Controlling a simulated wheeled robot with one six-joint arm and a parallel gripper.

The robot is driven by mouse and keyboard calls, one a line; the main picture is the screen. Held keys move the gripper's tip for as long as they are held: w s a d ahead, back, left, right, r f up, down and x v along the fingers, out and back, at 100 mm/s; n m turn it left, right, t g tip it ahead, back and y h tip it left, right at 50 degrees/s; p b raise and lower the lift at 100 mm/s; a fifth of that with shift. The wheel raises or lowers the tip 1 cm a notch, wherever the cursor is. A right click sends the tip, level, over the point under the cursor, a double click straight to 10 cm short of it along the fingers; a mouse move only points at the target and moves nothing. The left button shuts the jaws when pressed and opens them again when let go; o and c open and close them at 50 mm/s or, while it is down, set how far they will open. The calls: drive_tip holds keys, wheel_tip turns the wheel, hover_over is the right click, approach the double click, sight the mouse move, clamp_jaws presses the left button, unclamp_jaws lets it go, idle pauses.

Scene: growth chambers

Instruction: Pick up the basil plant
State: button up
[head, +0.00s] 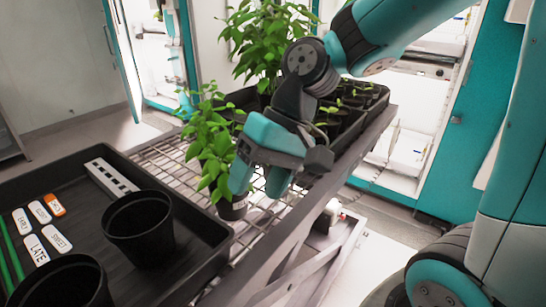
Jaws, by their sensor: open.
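A leafy green plant (207,137), which looks like the basil, stands on the wire rack in the middle of the head view. Its small dark pot (233,208) shows at the bottom, with a pale mark on it. My gripper (259,188) is open and points down, just right of the plant's stem and above the pot. Its left finger overlaps the plant's lower leaves in the picture. I cannot tell whether it touches them. Nothing shows between the fingers but the rack and part of the pot.
A black tray (198,262) at the left holds empty black pots (139,227), several labels (37,250) and green sticks. A seedling tray (372,104) and a taller leafy plant (262,38) stand behind my gripper. The wire rack (160,158) has bare room. Teal chambers stand behind.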

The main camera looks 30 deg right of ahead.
drive_tip(key=w+d+m+t+y+p, duration=0.2)
drive_tip(key=w+d+m+y+p, duration=0.1)
drive_tip(key=w+d+m, duration=0.85)
drive_tip(key=s+d+f+m+t+y+p, duration=0.15)
drive_tip(key=d+m+t, duration=0.4)
drive_tip(key=d, duration=0.95)
drive_tip(key=shift+m+g+y, duration=0.35)
drive_tip(key=shift+m+g, duration=0.55)
drive_tip(key=shift+g, duration=0.05)
drive_tip(key=p+x, duration=0.5)
drive_tip(key=x, duration=1.1)
drive_tip(key=shift+w+a+f, duration=0.1)
drive_tip(key=shift+w+f, duration=0.1)
drive_tip(key=shift+w, duration=0.05)
drive_tip(key=shift+s, duration=0.1)
clamp_jaws()
drive_tip(key=shift+f, duration=0.1)
